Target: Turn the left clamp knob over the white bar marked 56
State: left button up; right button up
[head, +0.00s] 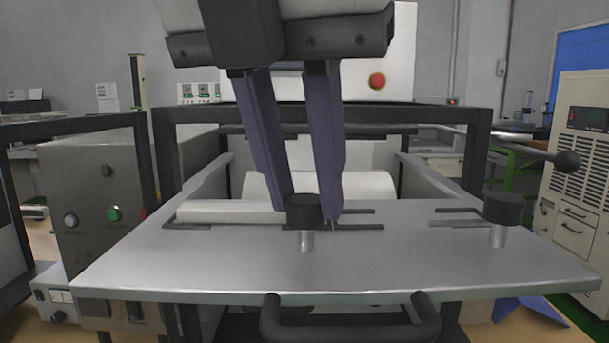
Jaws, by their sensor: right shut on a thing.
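The left clamp knob (307,208) is a black round cap on a short metal post, standing on the grey metal plate (190,265). The white bar (228,212) lies on the plate to the left of the knob, its right end reaching the knob; no number is legible on it. My right gripper (309,214) comes down from above, its two purple-grey fingers on either side of the knob and shut on it. The left fingertip is partly hidden behind the knob. My left gripper is not in view.
A second black clamp knob (502,209) stands at the plate's right. A black handle (350,318) sticks out at the front edge. A large white roller (365,188) lies behind the plate. A lever with a black ball (567,162) is at right. A control box (125,205) stands left.

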jog(key=shift+m, duration=0.5)
jog(key=o, duration=1)
jog(key=shift+o, duration=0.2)
jog(key=shift+r, duration=0.1)
jog(key=p+v, duration=0.6)
jog(key=v, duration=0.4)
jog(key=shift+a, duration=0.15)
